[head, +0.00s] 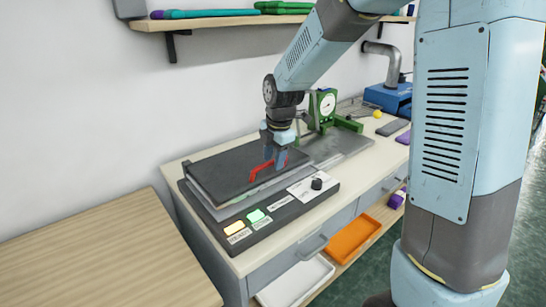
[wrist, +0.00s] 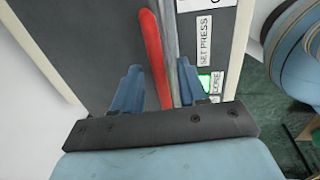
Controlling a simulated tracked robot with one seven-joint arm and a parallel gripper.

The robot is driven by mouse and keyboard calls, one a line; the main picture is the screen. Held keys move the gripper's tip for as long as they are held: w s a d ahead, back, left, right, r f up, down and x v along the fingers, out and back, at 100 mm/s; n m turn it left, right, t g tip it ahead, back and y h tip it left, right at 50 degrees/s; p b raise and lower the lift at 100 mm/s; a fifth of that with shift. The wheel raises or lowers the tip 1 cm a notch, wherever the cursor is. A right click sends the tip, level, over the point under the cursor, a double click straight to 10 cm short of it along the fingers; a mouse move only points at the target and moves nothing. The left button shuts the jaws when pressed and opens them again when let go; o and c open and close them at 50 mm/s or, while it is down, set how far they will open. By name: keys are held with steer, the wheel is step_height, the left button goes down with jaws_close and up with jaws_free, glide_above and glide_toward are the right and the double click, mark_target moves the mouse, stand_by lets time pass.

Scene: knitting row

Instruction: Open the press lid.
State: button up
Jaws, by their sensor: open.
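The press (head: 262,222) stands on the counter, with its dark flat lid (head: 215,170) lying down over the plate. A red handle (head: 262,170) sticks out along the lid's front edge. My gripper (head: 277,158) is at the handle's right end in the head view. In the wrist view my gripper (wrist: 158,85) is open, its two blue fingers on either side of the red handle (wrist: 154,50). I cannot tell whether either finger touches the handle.
A green device with a dial (head: 327,105) stands behind the press, with a blue machine (head: 388,98) farther back. A wall shelf (head: 215,22) hangs above. A bare wooden table (head: 100,255) is at left. Orange (head: 352,240) and white (head: 297,283) trays sit below the counter.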

steer(key=shift+c, duration=0.3)
jaws_close()
stand_by(0.3)
